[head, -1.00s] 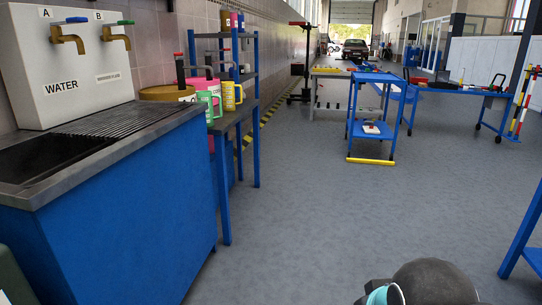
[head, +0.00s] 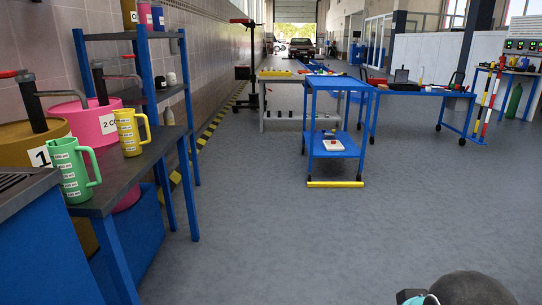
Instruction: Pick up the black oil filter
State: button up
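I cannot make out the black oil filter for certain. A small black object (head: 160,81) stands on the blue-framed shelf at the left, next to a small white one (head: 171,79); it is too small to identify. My arm shows only as a dark rounded link with a teal part at the bottom right edge. My gripper's fingers are out of view.
A bench at the left holds a green jug (head: 72,170), a yellow jug (head: 130,132) and drums with pumps, the pink one (head: 90,122) behind. A blue trolley (head: 333,145) stands ahead, with a blue table (head: 420,92) beyond. The middle floor (head: 270,230) is clear.

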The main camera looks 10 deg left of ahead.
aim_at(160, 82)
jog(key=u, duration=0.1)
jog(key=i, duration=1.8)
jog(key=u, duration=0.9)
jog(key=i, duration=1.75)
jog(key=u, duration=0.65)
